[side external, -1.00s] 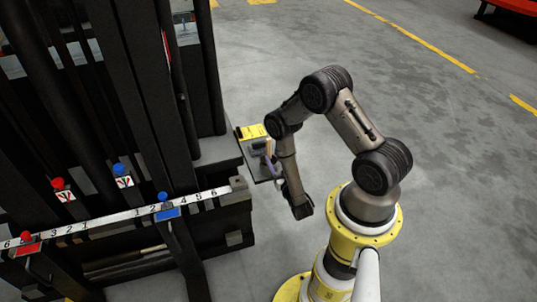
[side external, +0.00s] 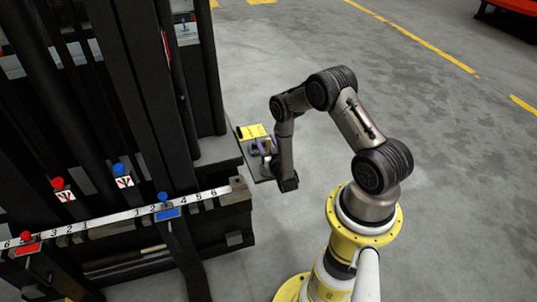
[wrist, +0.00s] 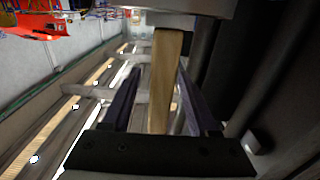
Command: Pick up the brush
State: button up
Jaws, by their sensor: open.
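The brush shows in the wrist view as a pale wooden handle (wrist: 165,85) standing lengthwise between the fingers. Its upper end in the picture meets a grey block. I cannot make out its bristles. My gripper (wrist: 158,72) is open, with one dark purple finger on each side of the handle and a gap visible on the left. In the side external view my gripper (side external: 264,147) is at the small ledge (side external: 263,174) beside the black frame, and it hides most of the brush there.
A yellow label (side external: 252,131) lies on the ledge's far part. The tall black frame (side external: 150,90) stands close on the left, with a numbered white rail (side external: 110,220) carrying red and blue knobs. The grey floor to the right is open.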

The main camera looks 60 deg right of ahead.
grip_shut()
jog(key=shift+r, duration=0.15)
dwell(0.4)
jog(key=s+a+r, duration=0.8)
jog(key=s+r, duration=0.3)
jog(key=r, duration=0.1)
jog(key=shift+s+a+r, duration=0.15)
jog(key=shift+a+r, duration=0.1)
jog(key=shift+r, duration=0.1)
